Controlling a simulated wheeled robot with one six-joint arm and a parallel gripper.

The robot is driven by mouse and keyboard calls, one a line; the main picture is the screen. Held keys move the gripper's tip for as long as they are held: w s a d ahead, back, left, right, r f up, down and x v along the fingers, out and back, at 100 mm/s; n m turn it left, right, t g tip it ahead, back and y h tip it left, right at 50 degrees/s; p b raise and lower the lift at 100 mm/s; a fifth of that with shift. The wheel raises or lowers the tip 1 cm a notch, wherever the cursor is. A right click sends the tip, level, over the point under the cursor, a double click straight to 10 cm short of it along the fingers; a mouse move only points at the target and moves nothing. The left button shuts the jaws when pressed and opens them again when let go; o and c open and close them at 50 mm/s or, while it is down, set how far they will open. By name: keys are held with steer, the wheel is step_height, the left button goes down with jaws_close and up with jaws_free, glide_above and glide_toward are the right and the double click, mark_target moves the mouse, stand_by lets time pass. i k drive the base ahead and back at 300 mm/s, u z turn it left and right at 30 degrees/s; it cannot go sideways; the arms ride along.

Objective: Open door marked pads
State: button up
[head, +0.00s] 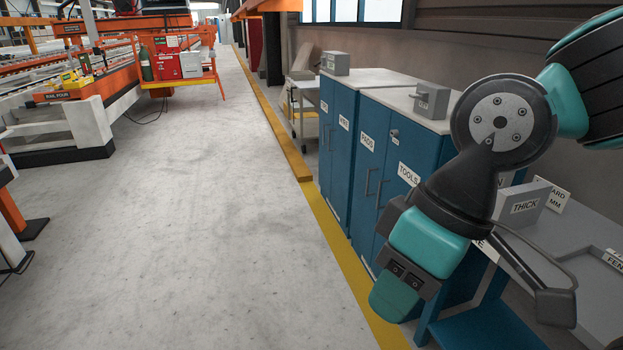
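The door marked PADS (366,150) is a blue door on the left half of a blue cabinet with a light grey top. It looks shut, and its upright bar handle (367,182) is near its right edge. The TOOLS door (405,178) is beside it on the right, with its own handle and a round lock or knob near the top. My arm hangs in front of the cabinet's right side and hides part of the TOOLS door. The lower end of my arm is in front of the cabinet, right of the PADS door. I cannot make out gripper fingers.
Another blue cabinet (333,150) stands left of the PADS door, with a grey box (335,63) on top. A grey box (431,100) also sits above the PADS and TOOLS doors. A grey bench is at right. The floor (220,210) left of the yellow line is clear.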

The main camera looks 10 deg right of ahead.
mark_target(375, 118)
steer(key=u, duration=0.7)
steer(key=i, duration=1.1)
steer(key=u, duration=0.3)
steer(key=i, duration=0.95)
steer(key=z, duration=0.9)
steer(key=i, duration=0.8)
steer(key=z, duration=1.2)
steer(key=i, duration=0.2)
steer(key=z, duration=0.1)
